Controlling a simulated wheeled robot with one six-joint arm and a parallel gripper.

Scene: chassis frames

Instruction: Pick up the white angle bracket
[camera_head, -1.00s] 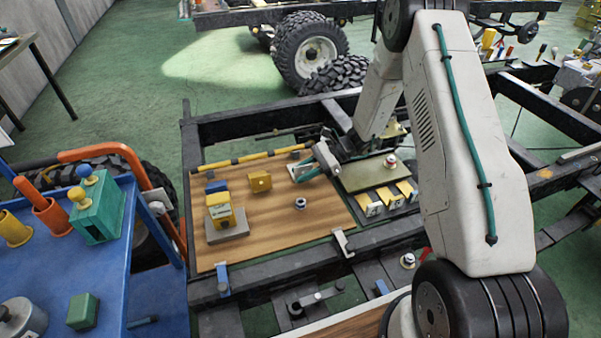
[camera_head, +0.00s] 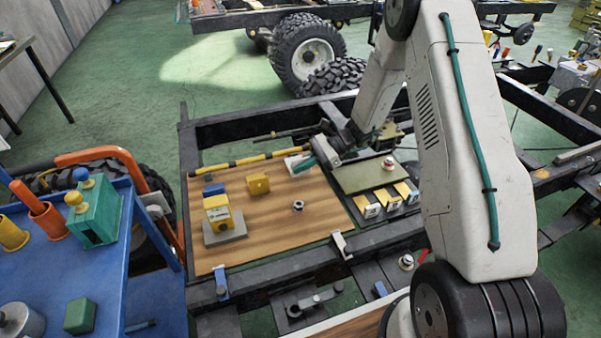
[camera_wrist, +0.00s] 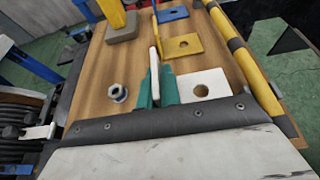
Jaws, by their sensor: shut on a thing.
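The white angle bracket (camera_wrist: 202,86) shows in the wrist view, with a flat plate with a round hole on the right and an upright plate in the middle. My gripper (camera_wrist: 156,84) has teal fingers shut on the upright plate. In the head view the bracket (camera_head: 293,162) is a small white piece near the back of the wooden board, partly hidden by my gripper (camera_head: 305,164). It looks slightly above the board, but the gap is hard to see.
A wooden board (camera_head: 272,236) lies on the dark frame. A yellow-black bar (camera_head: 240,161) runs along its back edge. A yellow bracket (camera_head: 258,184), a blue plate (camera_head: 214,189), a nut (camera_head: 298,206) and a yellow block (camera_head: 217,211) stand nearby. A green plate (camera_head: 365,177) is to the right.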

